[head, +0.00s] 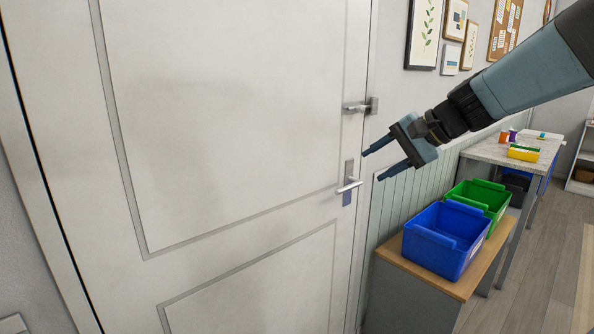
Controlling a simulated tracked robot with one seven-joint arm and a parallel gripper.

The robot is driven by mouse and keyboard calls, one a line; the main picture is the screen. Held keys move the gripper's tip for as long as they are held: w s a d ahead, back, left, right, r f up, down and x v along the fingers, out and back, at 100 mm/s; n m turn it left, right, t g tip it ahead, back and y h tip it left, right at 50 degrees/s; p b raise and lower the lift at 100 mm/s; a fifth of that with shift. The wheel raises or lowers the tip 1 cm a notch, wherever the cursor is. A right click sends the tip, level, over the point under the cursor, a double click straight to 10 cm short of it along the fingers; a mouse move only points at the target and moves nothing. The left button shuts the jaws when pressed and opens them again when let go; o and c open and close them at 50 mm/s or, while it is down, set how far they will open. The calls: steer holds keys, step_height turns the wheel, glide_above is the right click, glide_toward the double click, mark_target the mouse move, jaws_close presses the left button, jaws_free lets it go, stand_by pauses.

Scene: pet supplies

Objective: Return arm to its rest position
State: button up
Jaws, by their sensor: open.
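My gripper (372,165) is in the head view, right of centre, at the end of my arm, which reaches in from the upper right. Its two dark fingers are apart and point left toward the white door. Nothing is between them. The fingers appear in front of the wall strip beside the door's right edge, between the upper latch and the lever handle in the picture. I cannot tell whether they touch anything.
A white panelled door (230,120) fills the left; it looks shut. It has a lever handle (348,186) and an upper latch (358,107). Below my gripper, a blue bin (437,247) and a green bin (492,197) stand on a low cabinet (405,290). A table (490,150) stands behind. Floor is clear at right.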

steer(key=s+d+f+n+h, duration=0.3)
steer(key=s+h, duration=0.1)
steer(key=s, duration=0.4)
steer(key=s+d+f+n+h, duration=0.3)
steer(key=s+n+h, duration=0.1)
steer(key=s, duration=0.4)
steer(key=shift+s, duration=0.35)
stand_by(0.9)
